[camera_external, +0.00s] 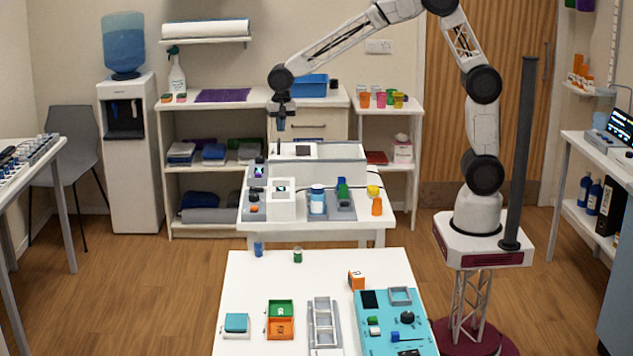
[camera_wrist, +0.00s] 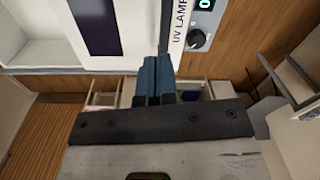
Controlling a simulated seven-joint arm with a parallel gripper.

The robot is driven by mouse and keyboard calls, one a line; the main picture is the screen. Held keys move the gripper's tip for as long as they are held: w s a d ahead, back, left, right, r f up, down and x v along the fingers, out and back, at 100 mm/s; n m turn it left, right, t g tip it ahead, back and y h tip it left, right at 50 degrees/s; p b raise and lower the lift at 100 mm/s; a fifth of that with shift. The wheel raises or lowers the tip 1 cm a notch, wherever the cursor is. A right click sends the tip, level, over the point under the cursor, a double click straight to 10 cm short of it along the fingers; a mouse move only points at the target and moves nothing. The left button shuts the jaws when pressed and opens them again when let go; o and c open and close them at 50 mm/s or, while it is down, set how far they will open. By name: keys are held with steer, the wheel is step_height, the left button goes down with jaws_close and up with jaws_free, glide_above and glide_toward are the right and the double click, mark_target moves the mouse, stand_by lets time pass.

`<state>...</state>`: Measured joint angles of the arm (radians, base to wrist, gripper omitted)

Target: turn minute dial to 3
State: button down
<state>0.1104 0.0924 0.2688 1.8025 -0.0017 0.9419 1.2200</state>
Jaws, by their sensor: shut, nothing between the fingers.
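A black dial (camera_wrist: 196,39) with a pointer mark sits on a grey panel labelled "UV LAMP" in the wrist view. A small lit display (camera_wrist: 205,3) beside it shows what looks like 0. I cannot read any minute marks around the dial. My gripper (camera_wrist: 155,65) is shut and empty, its dark blue fingers together, left of the dial in that view and apart from it. In the external view my gripper (camera_external: 281,124) hangs above the back left of the white box (camera_external: 335,166) on the middle table. The dial is too small to make out there.
A teal panel (camera_external: 375,338) with knobs lies on the front table beside small boxes and a grey rack (camera_external: 312,335). A shelf unit (camera_external: 210,98) stands behind.

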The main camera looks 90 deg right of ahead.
steer(key=w+d+f+m, duration=0.2)
steer(key=w+f, duration=0.4)
steer(key=w, duration=0.1)
steer(key=shift+w+d+m, duration=0.15)
steer(key=shift+m, duration=0.25)
